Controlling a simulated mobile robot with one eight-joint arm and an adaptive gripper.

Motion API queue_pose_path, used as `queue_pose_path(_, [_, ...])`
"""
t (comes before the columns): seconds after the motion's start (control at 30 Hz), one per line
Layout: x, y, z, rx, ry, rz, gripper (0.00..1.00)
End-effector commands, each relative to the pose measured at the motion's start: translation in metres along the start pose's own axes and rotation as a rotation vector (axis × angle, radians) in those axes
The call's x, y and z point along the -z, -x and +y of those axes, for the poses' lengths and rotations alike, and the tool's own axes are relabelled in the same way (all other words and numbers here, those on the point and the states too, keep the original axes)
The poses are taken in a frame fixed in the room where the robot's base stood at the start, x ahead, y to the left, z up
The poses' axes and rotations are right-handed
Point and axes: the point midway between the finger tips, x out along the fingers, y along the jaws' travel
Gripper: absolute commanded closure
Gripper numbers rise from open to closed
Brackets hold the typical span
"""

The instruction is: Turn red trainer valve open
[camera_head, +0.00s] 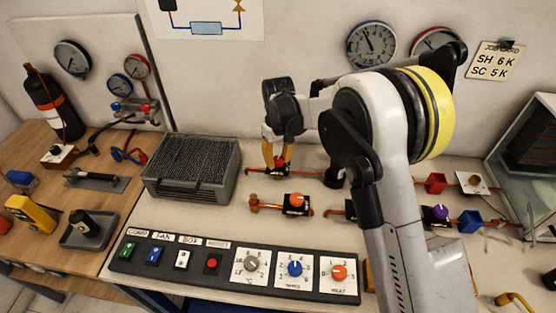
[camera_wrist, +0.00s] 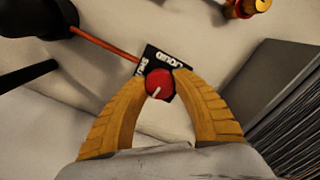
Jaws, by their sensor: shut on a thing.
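The red trainer valve is a round red knob with a white pointer line on a small black block. In the wrist view the red knob (camera_wrist: 159,84) sits between the two yellow fingertips of my gripper (camera_wrist: 160,86), which are closed on its sides. The pointer slants toward the lower left of the picture. In the head view my gripper (camera_head: 277,165) reaches down onto the red knob (camera_head: 280,162), which is partly hidden by the fingers. A copper pipe runs out from the block.
An orange-knob valve (camera_head: 296,200) stands just in front. A grey finned box (camera_head: 192,167) is close on the left. A control panel (camera_head: 235,268) with switches and dials lies along the front edge. A purple-knob valve (camera_head: 440,213) and red and blue blocks stand at right.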

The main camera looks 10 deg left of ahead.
Motion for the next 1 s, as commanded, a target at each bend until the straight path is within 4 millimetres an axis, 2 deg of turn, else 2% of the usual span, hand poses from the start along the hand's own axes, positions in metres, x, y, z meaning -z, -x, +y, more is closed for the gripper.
queue_pose_path(0.3, [-0.0001, -0.0001, 0.0, 0.0, 0.107, 0.0, 0.98])
queue_pose_path(0.8, [-0.0001, -0.0001, 0.0, 0.0, 0.125, 0.0, 0.98])
queue_pose_path(0.83, [-0.0001, -0.0001, 0.0, 0.0, 0.125, 0.0, 0.65])
queue_pose_path(0.9, [-0.0001, -0.0002, 0.0, 0.0, 0.125, 0.0, 0.43])
queue_pose_path(1.0, [-0.0001, -0.0001, 0.0, 0.0, 0.125, 0.0, 0.43])
